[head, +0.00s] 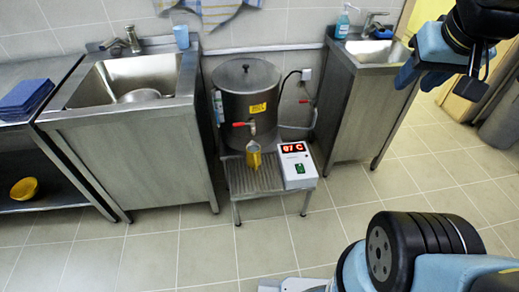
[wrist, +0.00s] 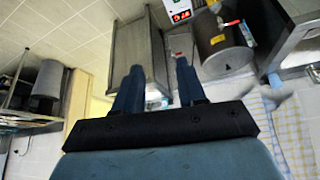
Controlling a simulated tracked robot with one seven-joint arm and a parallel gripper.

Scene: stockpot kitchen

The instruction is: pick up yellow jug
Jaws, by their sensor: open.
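The yellow jug (head: 254,155) stands upright on the slatted metal stand (head: 238,180), under the red-handled tap of the stockpot (head: 247,95). My gripper (wrist: 157,72) is open and empty, its two blue fingers apart in the wrist view. In the head view my arm is at the upper right, well away from the jug and higher than it.
A white control box (head: 297,165) with a red display stands right of the jug. Steel sink units flank the stand on the left (head: 150,160) and right (head: 355,120). A yellow bowl (head: 24,188) sits on the lower left shelf. The tiled floor in front is clear.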

